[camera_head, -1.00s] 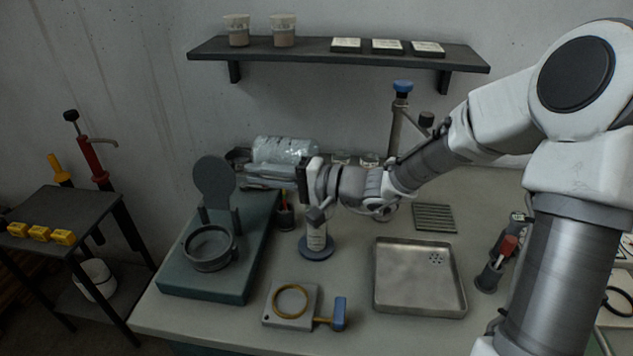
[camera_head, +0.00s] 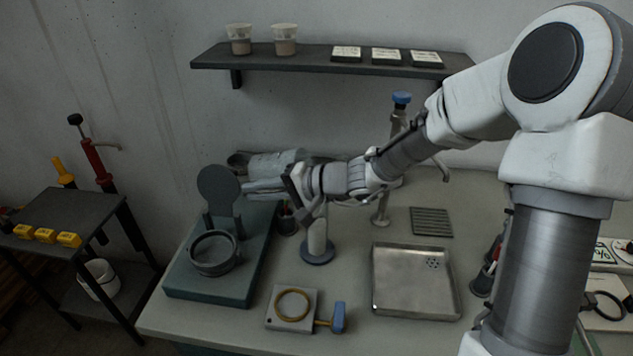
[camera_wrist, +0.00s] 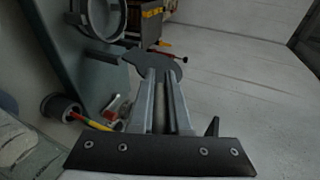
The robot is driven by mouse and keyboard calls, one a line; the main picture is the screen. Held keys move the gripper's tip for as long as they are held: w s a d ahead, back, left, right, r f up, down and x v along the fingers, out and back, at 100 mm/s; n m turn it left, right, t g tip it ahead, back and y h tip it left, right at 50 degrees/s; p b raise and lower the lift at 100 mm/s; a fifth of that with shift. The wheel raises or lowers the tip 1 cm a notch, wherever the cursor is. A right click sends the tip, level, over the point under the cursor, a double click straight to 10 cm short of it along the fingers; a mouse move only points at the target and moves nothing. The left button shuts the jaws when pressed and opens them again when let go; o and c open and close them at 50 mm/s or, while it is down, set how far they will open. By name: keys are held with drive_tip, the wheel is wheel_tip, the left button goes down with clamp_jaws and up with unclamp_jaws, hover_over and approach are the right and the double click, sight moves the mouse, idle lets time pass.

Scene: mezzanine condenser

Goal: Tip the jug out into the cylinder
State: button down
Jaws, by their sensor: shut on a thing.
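My gripper (camera_head: 250,187) points left over the bench, its fingertips close to the lower right of the grey disc (camera_head: 218,188). In the wrist view the fingers (camera_wrist: 163,75) lie nearly parallel, with a narrow grey thing (camera_wrist: 163,115) between them. I cannot tell whether this is part of the jug; no jug shows clearly. A pale upright cylinder (camera_head: 317,240) on a round blue foot stands on the bench below my wrist, its top partly hidden.
A green block (camera_head: 210,282) carries a dark ring (camera_head: 213,255) and the upright disc. A pen cup (camera_head: 286,221), a plate with a brass ring (camera_head: 291,304), a steel tray (camera_head: 416,280) and a tap-like stand (camera_head: 400,105) stand around. A shelf (camera_head: 320,61) hangs above.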

drive_tip(key=shift+d, duration=0.15)
drive_tip(key=shift+r+h+p, duration=0.25)
drive_tip(key=shift+h+p, duration=0.15)
drive_tip(key=shift+p, duration=0.65)
drive_tip(key=r+g+h+p, duration=0.1)
drive_tip(key=p, duration=0.4)
drive_tip(key=shift+r+h, duration=0.4)
drive_tip(key=shift+g+h+p, duration=0.3)
drive_tip(key=shift+p, duration=0.55)
drive_tip(key=h+p, duration=0.2)
drive_tip(key=p, duration=0.4)
drive_tip(key=shift+r+g, duration=0.2)
drive_tip(key=shift+g, duration=0.2)
drive_tip(key=shift+h+p, duration=0.3)
drive_tip(key=shift+p, duration=0.25)
drive_tip(key=shift+f, duration=0.2)
drive_tip(key=shift+h+b, duration=0.3)
drive_tip(key=shift+a+r+h, duration=0.1)
drive_tip(key=shift+a+h, duration=0.15)
drive_tip(key=shift+h, duration=0.05)
